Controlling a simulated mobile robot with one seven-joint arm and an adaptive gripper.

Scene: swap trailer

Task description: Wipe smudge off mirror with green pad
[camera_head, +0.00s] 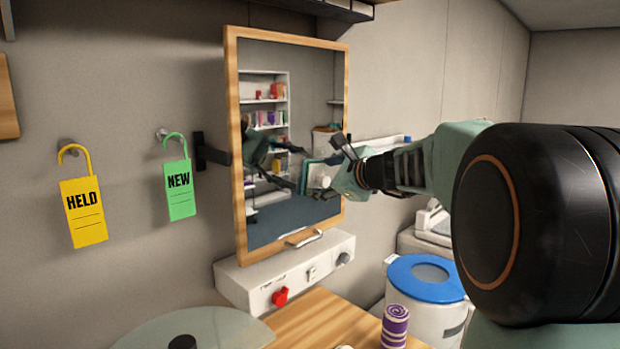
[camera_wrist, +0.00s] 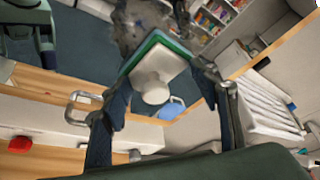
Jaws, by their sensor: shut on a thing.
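The wood-framed mirror (camera_head: 290,225) hangs on the wall, tilted in the head view. The green pad (camera_wrist: 143,52) has a white back and a round white knob, and it shows in the middle of the wrist view. My gripper (camera_wrist: 160,88) is shut on the pad, with a dark finger on each side of it. A grey speckled smudge (camera_wrist: 133,24) shows on the mirror glass just past the pad's upper edge. I cannot tell whether the pad touches the glass. In the head view my gripper is in front of the mirror's right side, and the smudge cannot be made out.
A white control box (camera_head: 262,285) with a red knob (camera_head: 280,297) is below the mirror. Yellow HELD (camera_head: 84,222) and green NEW (camera_head: 180,203) tags hang left. A blue-lidded bin (camera_head: 402,283) and a purple roll (camera_head: 394,328) stand below right.

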